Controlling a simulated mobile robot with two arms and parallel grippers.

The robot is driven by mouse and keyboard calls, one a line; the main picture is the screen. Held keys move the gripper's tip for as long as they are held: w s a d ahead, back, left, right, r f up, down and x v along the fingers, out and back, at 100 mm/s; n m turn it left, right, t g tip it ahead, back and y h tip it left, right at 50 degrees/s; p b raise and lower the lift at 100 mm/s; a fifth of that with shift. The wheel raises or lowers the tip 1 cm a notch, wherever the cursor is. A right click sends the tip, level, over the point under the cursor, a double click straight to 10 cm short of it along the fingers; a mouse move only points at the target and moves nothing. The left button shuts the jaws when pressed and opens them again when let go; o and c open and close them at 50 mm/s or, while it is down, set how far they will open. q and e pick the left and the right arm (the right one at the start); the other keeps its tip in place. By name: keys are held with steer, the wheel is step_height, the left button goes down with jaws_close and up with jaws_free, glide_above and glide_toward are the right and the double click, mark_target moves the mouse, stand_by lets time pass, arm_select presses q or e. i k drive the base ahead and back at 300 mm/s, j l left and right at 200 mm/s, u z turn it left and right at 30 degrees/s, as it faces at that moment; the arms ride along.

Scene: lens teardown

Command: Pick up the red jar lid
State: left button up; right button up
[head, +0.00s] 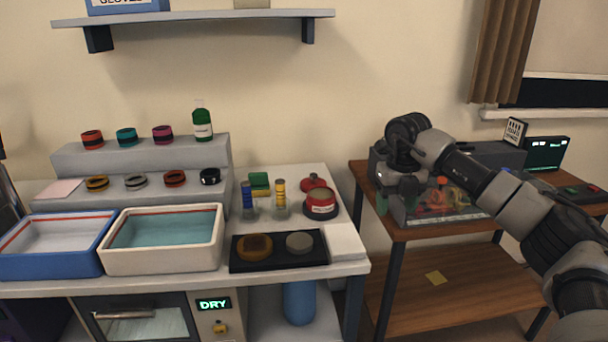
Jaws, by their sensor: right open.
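The red jar lid (313,181), a small round piece with a knob on top, lies on the white bench behind a squat red jar (320,209). The jar's near side shows a pale label, and its top looks grey-beige and uncovered. The jar partly hides the lid's front edge. My right gripper (396,208) is open and points down, to the right of the lid and apart from it, in front of the clear-fronted box on the wooden table. My left gripper is not in view.
Left of the jar stand small bottles with blue and yellow parts (280,198) and a green block (260,183). A black tray (235,262) with two round pieces lies in front. A gap separates the bench from the wooden table (366,182).

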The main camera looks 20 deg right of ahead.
mark_target(313, 180)
steer(key=i, duration=1.3)
